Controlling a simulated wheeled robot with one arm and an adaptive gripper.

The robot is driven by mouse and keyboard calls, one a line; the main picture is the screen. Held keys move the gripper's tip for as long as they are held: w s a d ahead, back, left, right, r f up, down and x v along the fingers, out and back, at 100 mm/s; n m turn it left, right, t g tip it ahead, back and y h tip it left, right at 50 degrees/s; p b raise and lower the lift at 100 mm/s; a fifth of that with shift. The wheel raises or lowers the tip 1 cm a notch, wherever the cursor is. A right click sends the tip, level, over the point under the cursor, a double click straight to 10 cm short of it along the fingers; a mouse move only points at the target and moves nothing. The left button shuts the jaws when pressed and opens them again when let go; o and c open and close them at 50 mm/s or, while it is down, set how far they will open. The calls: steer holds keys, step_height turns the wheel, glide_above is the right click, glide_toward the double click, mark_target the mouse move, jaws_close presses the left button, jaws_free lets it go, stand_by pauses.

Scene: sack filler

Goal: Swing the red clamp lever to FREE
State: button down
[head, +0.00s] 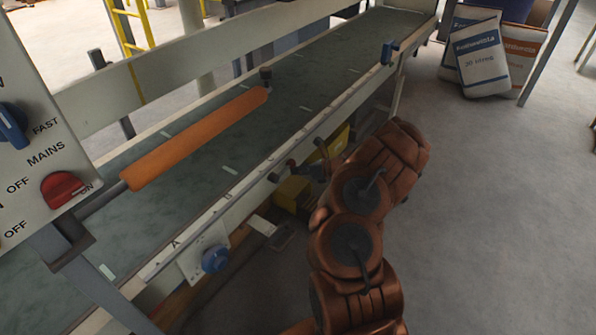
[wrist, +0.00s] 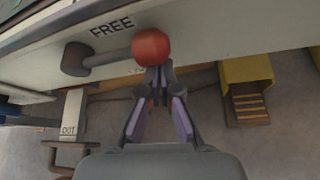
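The clamp lever shows in the wrist view, with a red ball knob (wrist: 151,47) on a grey shaft (wrist: 108,58) that runs left to a dark round pivot (wrist: 76,59). The shaft lies roughly level, just below the printed word FREE (wrist: 112,27). Another label below the shaft is partly hidden. My gripper (wrist: 159,75) has its fingertips drawn together just under the knob. I cannot tell whether they touch it. In the head view my gripper (head: 318,170) is at the conveyor's near side rail, where the lever is small and hard to make out.
A conveyor belt (head: 190,175) with an orange roller (head: 195,138) runs behind the rail. A blue knob (head: 215,259) sits on the rail to the left. A yellow step-like part (wrist: 247,90) is below right of the knob. Sacks (head: 483,58) stand at the back right; the floor at right is clear.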

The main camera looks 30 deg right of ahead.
steer(key=shift+w+r, duration=0.15)
steer(key=shift+r, duration=0.05)
step_height(320, 180, down, 5)
steer(key=b, duration=0.3)
steer(key=a+p+v, duration=0.1)
steer(key=p+v, duration=0.2)
steer(key=v, duration=0.8)
steer(key=shift+s+a+p, duration=0.2)
steer(key=shift+s+p, duration=0.1)
steer(key=shift+p, duration=0.1)
steer(key=shift+r, duration=0.15)
